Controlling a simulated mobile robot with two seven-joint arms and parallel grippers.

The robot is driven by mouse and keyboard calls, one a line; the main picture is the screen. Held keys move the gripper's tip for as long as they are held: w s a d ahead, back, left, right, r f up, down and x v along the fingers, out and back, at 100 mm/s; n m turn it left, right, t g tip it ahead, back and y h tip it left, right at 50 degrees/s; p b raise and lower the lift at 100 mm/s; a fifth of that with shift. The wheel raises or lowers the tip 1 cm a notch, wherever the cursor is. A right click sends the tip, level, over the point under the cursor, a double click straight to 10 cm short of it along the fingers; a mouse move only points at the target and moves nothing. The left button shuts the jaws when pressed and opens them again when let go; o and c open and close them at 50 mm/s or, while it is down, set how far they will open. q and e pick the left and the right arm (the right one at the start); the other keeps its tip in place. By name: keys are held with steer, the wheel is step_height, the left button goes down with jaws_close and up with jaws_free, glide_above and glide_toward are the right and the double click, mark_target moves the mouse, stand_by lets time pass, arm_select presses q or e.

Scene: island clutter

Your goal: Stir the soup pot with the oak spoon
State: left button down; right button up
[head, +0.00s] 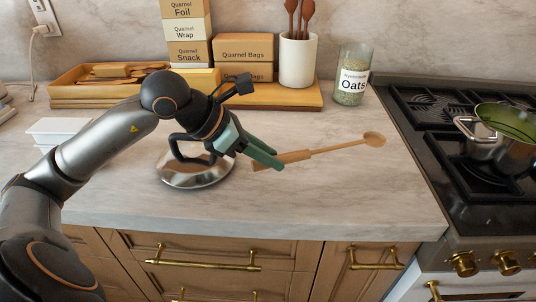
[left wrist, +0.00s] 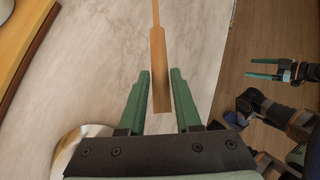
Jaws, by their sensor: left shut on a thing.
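The oak spoon (head: 335,148) points right across the counter, its bowl at the far right end. Whether it touches the counter or hangs just above, I cannot tell. My left gripper (head: 265,158) is shut on the handle's thick end; in the left wrist view the handle (left wrist: 160,75) runs between the green fingers (left wrist: 160,90). The soup pot (head: 490,150), steel with green soup inside, stands on the stove at the right, cut by the picture edge. My right gripper (left wrist: 265,69) shows open and empty in the left wrist view, over the floor.
A steel lid (head: 200,178) with a dark handle lies under my left gripper. Behind stand a utensil crock (head: 298,62), an oats jar (head: 352,80), boxes (head: 245,47) and a wooden tray (head: 100,92). The counter right of the spoon is clear up to the stove (head: 430,125).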

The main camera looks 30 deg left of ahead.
mark_target(279, 185)
arm_select(q)
steer(key=shift+f+b, duration=1.65)
steer(key=shift+f, duration=0.35)
steer(key=shift+f+b, duration=0.15)
steer(key=shift+b, duration=0.4)
steer(key=shift+f+b, duration=0.55)
steer(key=shift+b, duration=0.35)
stand_by(0.3)
steer(key=c, duration=1)
jaws_free()
steer(key=shift+o, duration=0.2)
steer(key=shift+f+b, duration=0.4)
steer(key=shift+b, duration=0.05)
